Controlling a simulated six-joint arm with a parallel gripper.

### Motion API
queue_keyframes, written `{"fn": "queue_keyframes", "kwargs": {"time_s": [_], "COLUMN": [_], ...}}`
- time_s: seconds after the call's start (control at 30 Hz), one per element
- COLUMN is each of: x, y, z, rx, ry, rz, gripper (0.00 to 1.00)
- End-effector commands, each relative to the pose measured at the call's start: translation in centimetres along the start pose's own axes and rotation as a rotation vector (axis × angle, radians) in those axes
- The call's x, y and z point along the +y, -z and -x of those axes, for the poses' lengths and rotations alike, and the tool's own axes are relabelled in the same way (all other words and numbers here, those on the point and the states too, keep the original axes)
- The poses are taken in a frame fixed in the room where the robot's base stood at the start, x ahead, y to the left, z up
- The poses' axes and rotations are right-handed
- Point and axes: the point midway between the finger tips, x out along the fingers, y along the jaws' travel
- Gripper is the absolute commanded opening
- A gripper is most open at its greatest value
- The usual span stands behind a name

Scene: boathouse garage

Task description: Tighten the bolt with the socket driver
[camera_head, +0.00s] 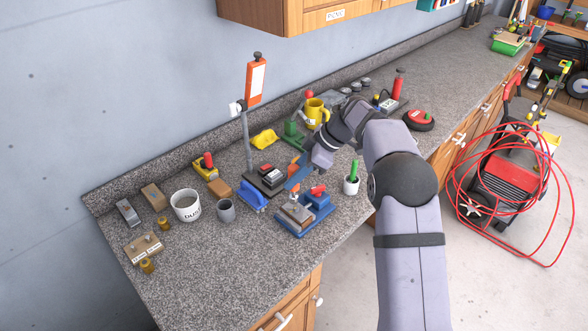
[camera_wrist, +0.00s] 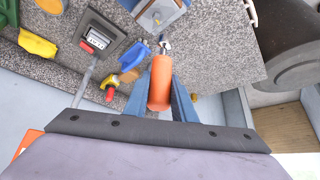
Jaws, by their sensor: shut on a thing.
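My gripper (camera_head: 297,183) is shut on the orange handle of the socket driver (camera_wrist: 160,82). In the wrist view its blue fingers stand on both sides of the handle, and a short metal end shows beyond it. A blue vise (camera_head: 318,214) with a red handle holds a brownish block (camera_head: 297,213) just below the gripper. A small metal piece on the block, perhaps the bolt, shows in the wrist view (camera_wrist: 157,17). I cannot tell whether the driver touches it.
A white cup with a green-handled tool (camera_head: 351,184) stands right of the vise. A blue tool (camera_head: 252,198), a grey cup (camera_head: 226,211) and a white bucket (camera_head: 186,207) are at left. An upright orange-and-white post (camera_head: 256,82) rises behind.

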Motion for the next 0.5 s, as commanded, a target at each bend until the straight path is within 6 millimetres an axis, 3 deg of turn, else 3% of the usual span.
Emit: {"fn": "queue_keyframes", "kwargs": {"time_s": [0.17, 0.3, 0.5], "x": [0.9, 2.1, 2.2], "y": [-1.3, -1.4, -1.4], "z": [-1.4, -1.3, -1.3], "rx": [0.001, 0.001, 0.001], "ry": [-0.065, -0.099, -0.108], "rz": [-0.098, -0.148, -0.161], "gripper": [0.0, 0.0, 0.0]}}
